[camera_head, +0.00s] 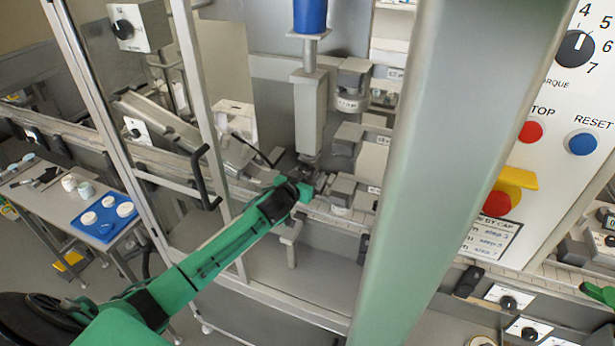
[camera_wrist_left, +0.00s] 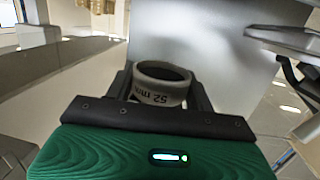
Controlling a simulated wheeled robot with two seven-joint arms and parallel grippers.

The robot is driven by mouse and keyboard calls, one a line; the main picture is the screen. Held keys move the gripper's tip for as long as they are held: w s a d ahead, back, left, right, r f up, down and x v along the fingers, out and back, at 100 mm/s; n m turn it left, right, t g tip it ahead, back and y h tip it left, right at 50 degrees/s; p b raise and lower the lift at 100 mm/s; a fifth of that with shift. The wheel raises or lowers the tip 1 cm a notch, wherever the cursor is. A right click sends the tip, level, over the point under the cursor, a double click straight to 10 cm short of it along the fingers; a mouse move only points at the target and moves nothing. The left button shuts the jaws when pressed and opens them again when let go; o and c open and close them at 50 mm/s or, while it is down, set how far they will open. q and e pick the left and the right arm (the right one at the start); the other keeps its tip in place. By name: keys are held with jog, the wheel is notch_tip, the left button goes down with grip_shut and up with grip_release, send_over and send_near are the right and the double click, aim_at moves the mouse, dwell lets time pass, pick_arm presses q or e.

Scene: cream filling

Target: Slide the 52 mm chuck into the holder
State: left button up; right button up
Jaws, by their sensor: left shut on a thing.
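In the left wrist view a pale grey ring marked "52 mm", the chuck (camera_wrist_left: 158,94), stands between the two dark fingers of my left gripper. The gripper is shut on it. In the head view my left gripper (camera_head: 312,184) reaches into the machine, just below the vertical grey spindle (camera_head: 309,110) with a blue top. The chuck cannot be made out there. I cannot tell the holder apart from the grey parts around the spindle's lower end, nor whether the chuck touches it. My right gripper is not in view; only a green part shows at the right edge.
A green-grey post (camera_head: 425,170) stands in front of the machine. A black door handle (camera_head: 203,178) is left of my forearm. Grey blocks (camera_head: 344,190) sit close to the right of the gripper. A control panel (camera_head: 560,120) is at right. A side table with a blue tray (camera_head: 98,234) is at left.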

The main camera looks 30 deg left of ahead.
pick_arm(q)
jog(key=shift+w, duration=0.35)
dwell(0.3)
jog(key=shift+r, duration=0.1)
jog(key=o, duration=1.1)
jog(key=shift+c, duration=0.2)
jog(key=shift+s, duration=0.15)
jog(key=shift+s, duration=0.25)
jog(key=s+r+b, duration=0.2)
jog(key=s+b, duration=0.2)
jog(key=s, duration=0.9)
jog(key=shift+a, duration=0.4)
